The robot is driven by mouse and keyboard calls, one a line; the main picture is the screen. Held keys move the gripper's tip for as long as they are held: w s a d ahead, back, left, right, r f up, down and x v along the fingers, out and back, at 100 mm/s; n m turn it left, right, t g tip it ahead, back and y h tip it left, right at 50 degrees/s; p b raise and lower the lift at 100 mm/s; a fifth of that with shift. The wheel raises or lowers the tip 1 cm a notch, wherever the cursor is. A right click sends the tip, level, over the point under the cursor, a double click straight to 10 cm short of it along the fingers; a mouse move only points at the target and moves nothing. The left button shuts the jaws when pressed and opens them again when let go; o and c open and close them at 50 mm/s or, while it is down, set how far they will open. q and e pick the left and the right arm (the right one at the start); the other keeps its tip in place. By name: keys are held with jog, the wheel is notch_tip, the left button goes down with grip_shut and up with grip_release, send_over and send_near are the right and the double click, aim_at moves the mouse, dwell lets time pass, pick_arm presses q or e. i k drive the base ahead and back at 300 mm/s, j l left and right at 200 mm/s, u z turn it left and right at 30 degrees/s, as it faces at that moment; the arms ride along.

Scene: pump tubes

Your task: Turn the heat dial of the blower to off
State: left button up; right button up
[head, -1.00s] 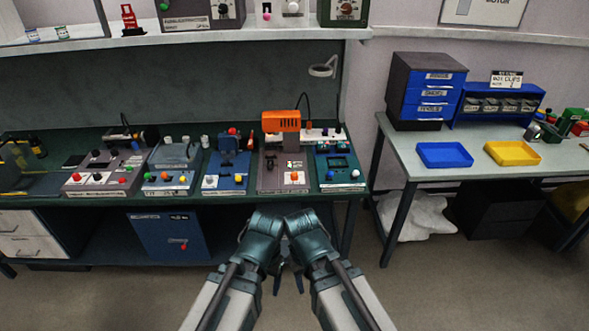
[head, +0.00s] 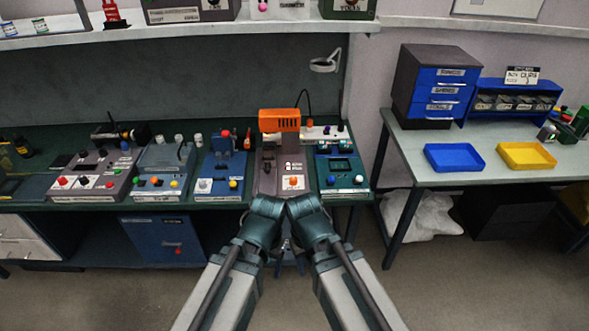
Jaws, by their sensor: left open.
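An orange blower head (head: 279,121) sits above a grey-brown unit (head: 268,181) on the green bench. On the unit's front is a white panel with an orange knob (head: 293,182); I cannot read its labels or tell whether it is the heat dial. My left gripper (head: 280,262) is open and empty, in front of and below the bench edge. My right gripper (head: 299,262) is close beside it; its jaws are too small and dark to judge. Both are apart from the blower.
Other knobbed units line the bench leftward. A side table holds a blue tray (head: 453,157) and a yellow tray (head: 526,156).

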aim_at(293, 182)
jog(key=i+l, duration=0.1)
jog(key=i, duration=0.75)
